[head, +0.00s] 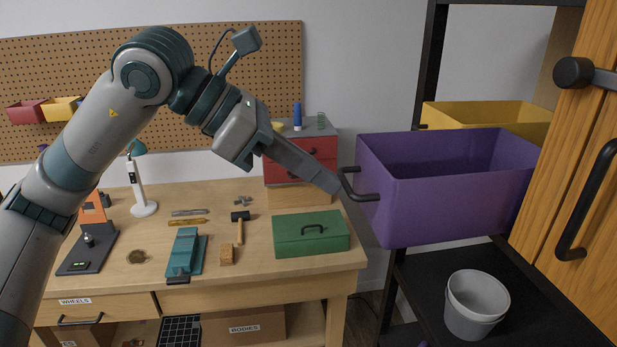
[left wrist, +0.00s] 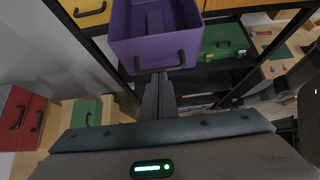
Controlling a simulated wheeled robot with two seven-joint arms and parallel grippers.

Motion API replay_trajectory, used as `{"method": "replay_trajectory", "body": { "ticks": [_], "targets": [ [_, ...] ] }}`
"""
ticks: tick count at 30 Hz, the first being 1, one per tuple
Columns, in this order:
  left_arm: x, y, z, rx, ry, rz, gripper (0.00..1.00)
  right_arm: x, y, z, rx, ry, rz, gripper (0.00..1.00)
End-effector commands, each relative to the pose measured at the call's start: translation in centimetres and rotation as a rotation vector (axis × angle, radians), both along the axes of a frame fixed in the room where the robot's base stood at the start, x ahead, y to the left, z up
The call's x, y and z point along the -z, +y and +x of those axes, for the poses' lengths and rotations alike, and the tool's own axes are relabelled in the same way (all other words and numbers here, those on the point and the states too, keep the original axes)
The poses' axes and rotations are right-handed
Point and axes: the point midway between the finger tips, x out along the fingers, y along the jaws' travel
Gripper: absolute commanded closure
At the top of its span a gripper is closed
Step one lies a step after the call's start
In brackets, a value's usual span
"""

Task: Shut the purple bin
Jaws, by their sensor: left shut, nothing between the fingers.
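The purple bin (head: 445,205) is an open-topped bin with a black handle (head: 358,186) on its front. It juts out of the dark shelf rack, well forward of the yellow bin. My left gripper (head: 333,183) is shut and empty, its fingertips at the handle, touching it or very close. The head view hides the bin's floor. My right gripper is not in view.
A yellow bin (head: 490,113) sits farther back on the rack. A white bucket (head: 475,304) stands on the black shelf (head: 545,310) below. A wooden door (head: 585,170) is at the right. The workbench (head: 200,215) holds a green toolbox (head: 311,234) and red drawers (head: 315,160).

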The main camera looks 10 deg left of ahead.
Motion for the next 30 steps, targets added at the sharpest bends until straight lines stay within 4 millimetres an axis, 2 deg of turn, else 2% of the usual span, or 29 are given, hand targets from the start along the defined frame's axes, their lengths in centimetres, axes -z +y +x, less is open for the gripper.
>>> {"method": "replay_trajectory", "body": {
  "ticks": [8,15,21,25,30],
  "targets": [
    [0.5,-4.9,1.8,0.006,-0.001,-0.001,1.0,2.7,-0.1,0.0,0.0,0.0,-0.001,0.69],
    [0.5,-10.6,4.2,0.004,0.0,0.001,1.0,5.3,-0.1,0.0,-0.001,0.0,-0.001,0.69],
    [0.4,-14.8,6.1,0.002,0.001,0.001,1.0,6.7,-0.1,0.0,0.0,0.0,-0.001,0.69],
    [0.2,-16.9,7.0,0.002,0.0,0.001,1.0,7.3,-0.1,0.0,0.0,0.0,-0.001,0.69],
    [0.1,-18.3,7.6,0.001,0.0,0.0,1.0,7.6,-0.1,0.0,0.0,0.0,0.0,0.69]
  ]
}}
